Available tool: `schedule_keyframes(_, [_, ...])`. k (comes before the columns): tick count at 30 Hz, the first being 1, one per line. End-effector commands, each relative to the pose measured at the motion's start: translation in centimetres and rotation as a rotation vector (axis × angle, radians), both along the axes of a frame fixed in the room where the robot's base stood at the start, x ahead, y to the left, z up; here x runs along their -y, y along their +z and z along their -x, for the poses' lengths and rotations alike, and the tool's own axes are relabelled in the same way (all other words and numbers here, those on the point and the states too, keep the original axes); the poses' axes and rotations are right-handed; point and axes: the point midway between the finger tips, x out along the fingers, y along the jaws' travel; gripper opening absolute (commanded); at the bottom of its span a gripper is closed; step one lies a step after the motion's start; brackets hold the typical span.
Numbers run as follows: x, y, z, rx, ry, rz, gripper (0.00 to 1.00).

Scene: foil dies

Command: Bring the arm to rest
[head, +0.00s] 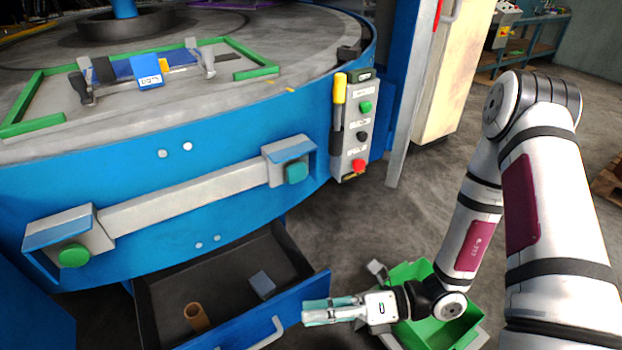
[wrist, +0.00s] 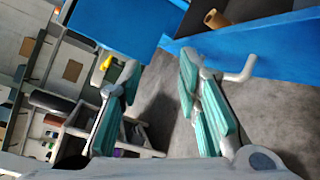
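My gripper (head: 330,311) is in the lower middle of the head view, at the right end of the open drawer and beside its blue front. In the wrist view my gripper (wrist: 160,95) shows its two teal-padded fingers spread apart, with nothing between them. My arm (head: 540,190) comes down from the right side of the head view and bends toward the drawer.
The open drawer (head: 228,310) holds a brown tube (head: 196,317) and a grey block (head: 262,284). A green bin (head: 432,330) stands below my wrist. The blue round machine (head: 170,200) with a control panel (head: 355,125) fills the left.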

Motion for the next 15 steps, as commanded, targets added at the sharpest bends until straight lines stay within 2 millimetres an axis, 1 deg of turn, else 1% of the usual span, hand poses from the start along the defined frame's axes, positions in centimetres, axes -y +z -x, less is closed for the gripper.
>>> schedule_keyframes(1, [0.3, 1.6, -0.1, 0.085, 0.048, 0.007, 0.31])
schedule_keyframes(6, [1.1, 6.0, 0.5, 0.338, 0.216, 0.021, 0.31])
schedule_keyframes(12, [2.3, 10.6, 2.2, 0.624, 0.425, 0.043, 0.31])
schedule_keyframes(15, [3.0, 12.5, 3.3, 0.762, 0.535, 0.058, 0.31])
